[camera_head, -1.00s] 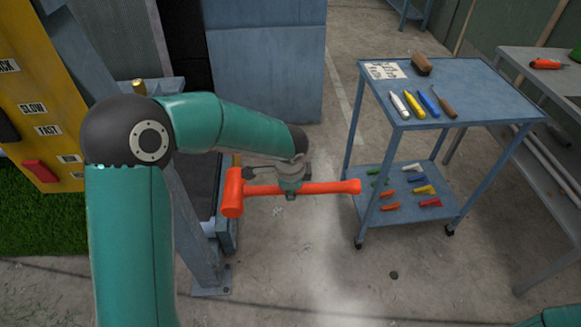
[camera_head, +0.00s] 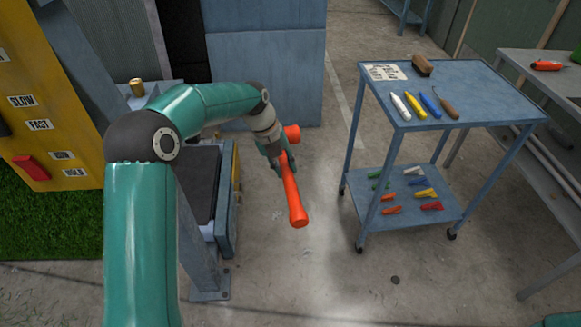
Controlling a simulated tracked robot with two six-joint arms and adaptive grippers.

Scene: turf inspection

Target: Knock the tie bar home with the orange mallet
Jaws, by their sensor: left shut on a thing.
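The orange mallet (camera_head: 293,190) is in my left gripper (camera_head: 276,155), which is shut on its handle. The mallet is held in the air to the right of the blue frame. Its head (camera_head: 292,133) is at the far end, partly hidden by the gripper, and the flared handle end points toward the bottom of the picture. A brass-coloured round piece (camera_head: 137,87) stands on the blue frame at left, apart from the mallet; I cannot tell whether it is part of the tie bar. My right gripper is not in view.
A blue trolley (camera_head: 480,85) at right carries hand tools, a brush (camera_head: 423,66) and small coloured pieces below. A grey bench (camera_head: 530,170) stands beyond it. A yellow control panel (camera_head: 50,90) and turf (camera_head: 40,225) are at left. Floor between frame and trolley is clear.

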